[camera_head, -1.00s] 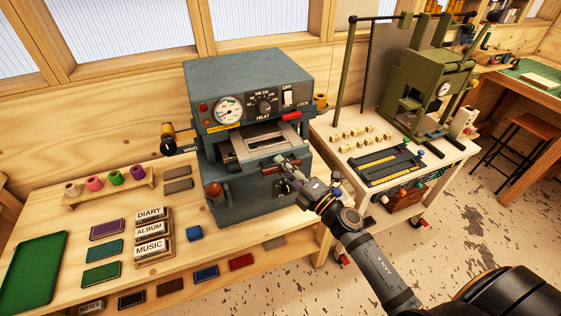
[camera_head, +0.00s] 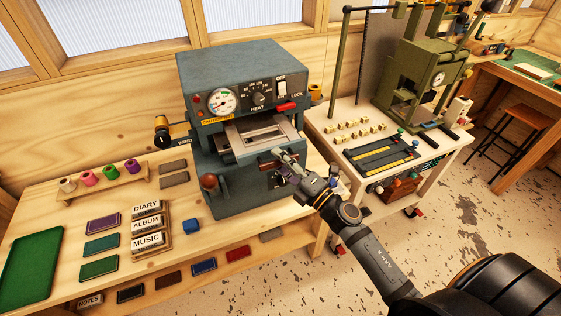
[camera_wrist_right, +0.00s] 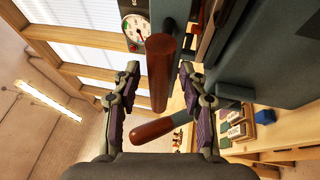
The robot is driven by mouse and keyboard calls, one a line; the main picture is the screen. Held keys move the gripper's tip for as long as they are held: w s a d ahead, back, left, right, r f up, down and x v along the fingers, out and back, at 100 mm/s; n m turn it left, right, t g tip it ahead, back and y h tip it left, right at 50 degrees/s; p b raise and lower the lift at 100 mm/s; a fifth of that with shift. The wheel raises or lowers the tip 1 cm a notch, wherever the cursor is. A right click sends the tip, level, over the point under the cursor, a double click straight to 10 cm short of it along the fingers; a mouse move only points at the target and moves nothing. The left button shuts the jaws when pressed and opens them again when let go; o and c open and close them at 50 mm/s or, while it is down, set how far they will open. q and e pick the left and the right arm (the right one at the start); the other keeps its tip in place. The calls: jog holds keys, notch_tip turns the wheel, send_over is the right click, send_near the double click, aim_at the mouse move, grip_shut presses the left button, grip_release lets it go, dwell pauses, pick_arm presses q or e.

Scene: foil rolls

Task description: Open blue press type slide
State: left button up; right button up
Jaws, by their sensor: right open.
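The blue press (camera_head: 240,85) stands on the wooden bench, with a dial and switches on its front. Its metal type slide (camera_head: 232,143) shows at the opening below the panel, with a dark red-brown handle (camera_head: 268,157) at its front. My right gripper (camera_head: 282,157) is open at this handle. In the right wrist view the brown handle (camera_wrist_right: 160,68) lies between the two spread fingers, with a gap visible on each side. A second brown grip, on the press's side lever (camera_head: 208,181), also shows in the wrist view (camera_wrist_right: 153,130). My left gripper is not in view.
A green press (camera_head: 425,70) stands on the pale table (camera_head: 335,150) to the right. Type blocks, coloured cards, foil rolls (camera_head: 100,175) and a green tray (camera_head: 33,252) lie on the left bench. A blue block (camera_head: 191,226) sits before the press.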

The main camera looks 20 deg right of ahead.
jog(key=v, duration=1.2)
dwell(0.3)
dwell(0.3)
jog(key=s+d+f+m+g+h, duration=0.1)
jog(key=d+f+m+g+h, duration=0.25)
jog(key=f, duration=0.75)
jog(key=s+d+f+m+g+h+b, duration=0.1)
jog(key=s+d+f+m+h, duration=0.1)
jog(key=d+f+m, duration=0.65)
jog(key=s+d+f+g+h, duration=0.1)
jog(key=d+f+g+h, duration=0.2)
jog(key=f, duration=1)
jog(key=s+a+f+m+g+h, duration=0.1)
jog(key=s+a+f+m+g, duration=0.2)
jog(key=s+f, duration=0.7)
jog(key=s+a+f+m+g, duration=0.1)
jog(key=s+f+m+g, duration=0.2)
jog(key=s+f+m, duration=0.65)
jog(key=s+a+f+g, duration=0.3)
jog(key=s+a+f, duration=0.3)
jog(key=s, duration=0.2)
jog(key=shift+a+f+n+b, duration=0.15)
jog(key=shift+f+n+b, duration=0.25)
jog(key=shift+n+b, duration=0.05)
